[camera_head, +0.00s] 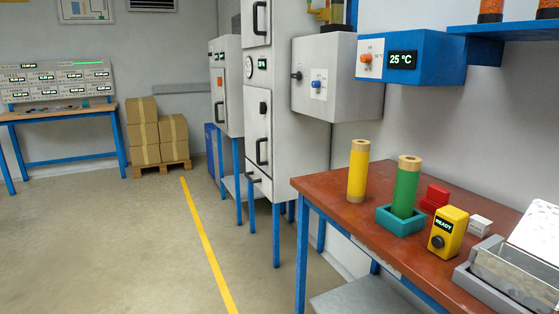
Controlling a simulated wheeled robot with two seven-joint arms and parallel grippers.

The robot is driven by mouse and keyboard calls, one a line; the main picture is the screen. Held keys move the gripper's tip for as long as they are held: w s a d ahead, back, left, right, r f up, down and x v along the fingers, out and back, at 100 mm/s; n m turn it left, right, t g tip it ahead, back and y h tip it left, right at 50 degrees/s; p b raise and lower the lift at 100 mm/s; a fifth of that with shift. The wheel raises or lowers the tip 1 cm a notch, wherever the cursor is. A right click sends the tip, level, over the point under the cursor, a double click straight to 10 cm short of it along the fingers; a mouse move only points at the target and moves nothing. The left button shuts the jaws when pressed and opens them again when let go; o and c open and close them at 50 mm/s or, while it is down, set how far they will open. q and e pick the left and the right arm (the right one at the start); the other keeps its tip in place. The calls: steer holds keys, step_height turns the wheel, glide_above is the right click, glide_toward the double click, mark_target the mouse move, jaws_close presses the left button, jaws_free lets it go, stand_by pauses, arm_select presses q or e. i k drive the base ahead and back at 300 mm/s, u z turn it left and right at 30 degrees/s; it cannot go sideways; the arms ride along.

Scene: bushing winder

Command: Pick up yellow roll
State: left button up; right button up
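The yellow roll (358,172) stands upright on the brown-red table (330,188), near its far left end. It has tan ends. A green roll (406,187) stands upright to its right, in a teal square holder (401,220). Neither of my grippers shows in the head view.
A yellow box with a READY display (448,232), a red block (435,197), a small white block (480,225) and a grey metal tray (484,288) occupy the table's right part. A blue control box (412,58) hangs on the wall above. Open floor lies left of the table.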

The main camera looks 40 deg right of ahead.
mark_target(361, 149)
steer(key=z, duration=0.35)
steer(key=i, duration=1.35)
steer(key=z, duration=0.9)
